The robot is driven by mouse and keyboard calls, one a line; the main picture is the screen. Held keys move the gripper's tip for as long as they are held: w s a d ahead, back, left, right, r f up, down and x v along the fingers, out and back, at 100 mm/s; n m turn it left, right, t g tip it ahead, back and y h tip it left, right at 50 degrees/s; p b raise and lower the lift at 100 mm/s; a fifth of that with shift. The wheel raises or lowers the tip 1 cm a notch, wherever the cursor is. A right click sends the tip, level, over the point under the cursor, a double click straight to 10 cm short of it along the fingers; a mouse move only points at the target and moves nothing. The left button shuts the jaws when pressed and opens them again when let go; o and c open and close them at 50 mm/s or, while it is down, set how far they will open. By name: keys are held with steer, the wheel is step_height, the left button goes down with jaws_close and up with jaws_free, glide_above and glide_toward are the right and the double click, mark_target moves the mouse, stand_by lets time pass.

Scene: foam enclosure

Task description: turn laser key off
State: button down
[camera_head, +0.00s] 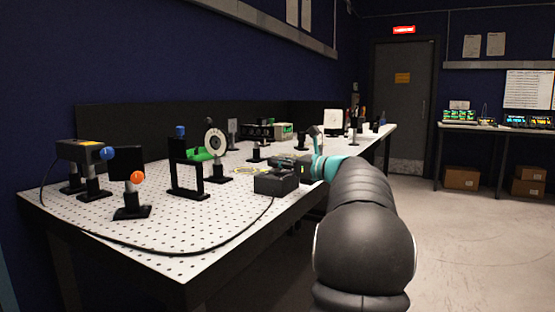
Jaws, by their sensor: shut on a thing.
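A black control box (272,183) with a cable sits on the perforated optical table (150,238), near its front edge. My gripper (291,165) is at the top rear of this box, at the end of my dark arm with its teal wrist. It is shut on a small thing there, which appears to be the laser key. The key itself is too small and too hidden to make out, so its turn position cannot be told. A black laser head (80,151) stands on posts at the table's left end.
Optic mounts stand on the left half of the table, including one with an orange knob (130,188) and one with a green part (187,165). A black cable (200,250) loops along the front edge. The floor (470,225) at right is open.

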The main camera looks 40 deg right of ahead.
steer(key=shift+n+g+y, duration=0.3)
steer(key=shift+n+y, duration=0.2)
steer(key=shift+y, duration=0.2)
steer(key=c, duration=1.3)
jaws_free()
steer(key=shift+o, duration=0.2)
steer(key=v, duration=1.2)
